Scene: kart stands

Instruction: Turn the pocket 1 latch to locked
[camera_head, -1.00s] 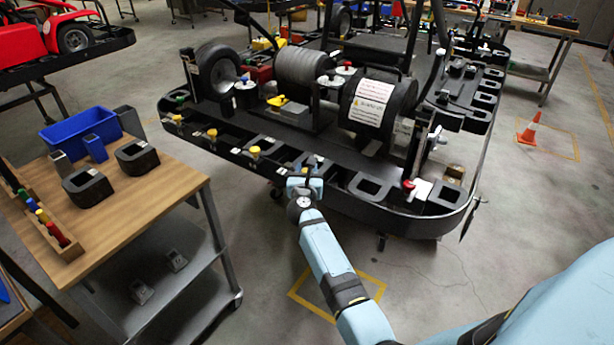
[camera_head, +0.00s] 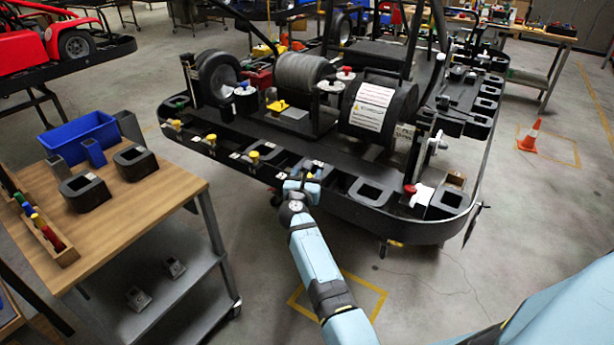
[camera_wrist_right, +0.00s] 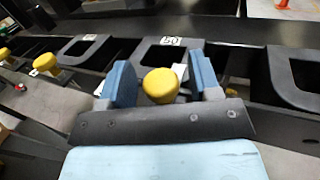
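My right gripper (camera_head: 302,185) is at the near edge of the black kart stand (camera_head: 400,228). In the right wrist view its two blue fingers (camera_wrist_right: 162,82) stand apart, one on each side of a yellow latch knob (camera_wrist_right: 161,85). A gap shows between the knob and each finger. Behind the knob is a black-framed pocket with a small white label (camera_wrist_right: 172,41) that seems to read 50. The knob's lower part and its lock marks are hidden, so I cannot tell how the latch is turned. My left gripper is out of view.
More yellow knobs (camera_head: 254,156) line the stand's edge to the left. An open pocket (camera_head: 370,191) lies just right of my gripper. A wooden bench (camera_head: 150,203) with a blue bin (camera_head: 80,137) stands at left. An orange cone (camera_head: 530,136) is on the floor at right.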

